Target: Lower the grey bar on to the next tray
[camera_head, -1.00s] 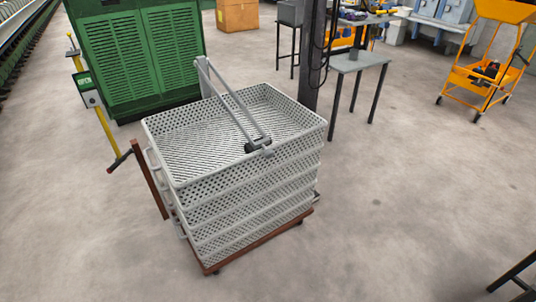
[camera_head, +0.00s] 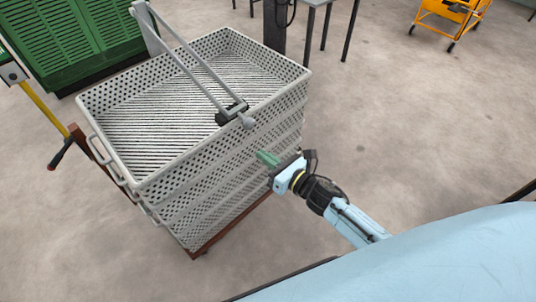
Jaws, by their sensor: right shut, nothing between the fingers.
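The grey bar (camera_head: 191,58) is a narrow two-rail frame standing tilted over the tray stack. Its upper end is at a grey post behind the stack, and its lower end has a dark block and a round grey knob (camera_head: 248,122) by the right part of the near rim. The top tray (camera_head: 160,172) is light grey, perforated and ribbed inside, on a stack of similar trays. My right gripper (camera_head: 266,158), with green fingertips, is shut and empty beside the stack's near right side, below the knob. My left gripper is not in view.
The stack stands on a brown wheeled base (camera_head: 232,228). A green cabinet (camera_head: 75,40) is behind at left, with a yellow post (camera_head: 45,108) near it. A dark column (camera_head: 274,25) stands behind the stack. An orange trolley (camera_head: 448,22) is far right. Floor on the right is open.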

